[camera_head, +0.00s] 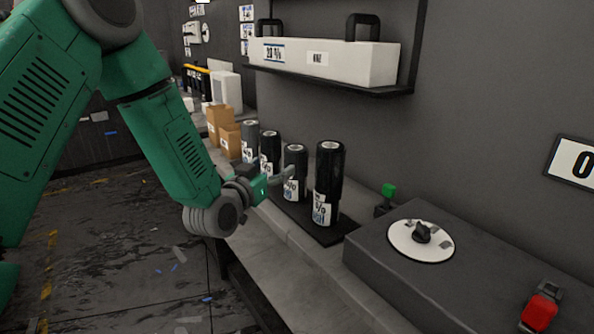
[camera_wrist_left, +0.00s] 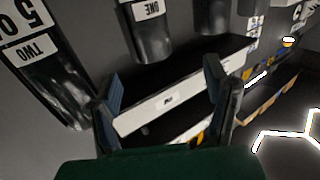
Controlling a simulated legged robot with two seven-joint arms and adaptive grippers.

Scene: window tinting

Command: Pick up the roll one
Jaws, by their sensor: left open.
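Several black rolls with white labels stand upright in a row on a dark mat (camera_head: 333,233) on the bench. The nearest roll (camera_head: 328,172) and the one behind it (camera_head: 294,162) show best in the head view. The wrist view is upside down; there a roll labelled ONE (camera_wrist_left: 153,38) shows at the top and a roll labelled TWO (camera_wrist_left: 52,85) at the left. My left gripper (camera_head: 279,182) is open and empty beside the second roll from the front. In the wrist view, its fingers (camera_wrist_left: 161,97) are apart with no roll between them. My right gripper is out of view.
A shelf holds a long white box (camera_head: 350,62) above the rolls. Cardboard boxes (camera_head: 219,118) stand farther back. A grey case (camera_head: 370,258) with a round white dial (camera_head: 408,246) and a red switch (camera_head: 540,308) sits right of the rolls. Bare bench edge lies in front.

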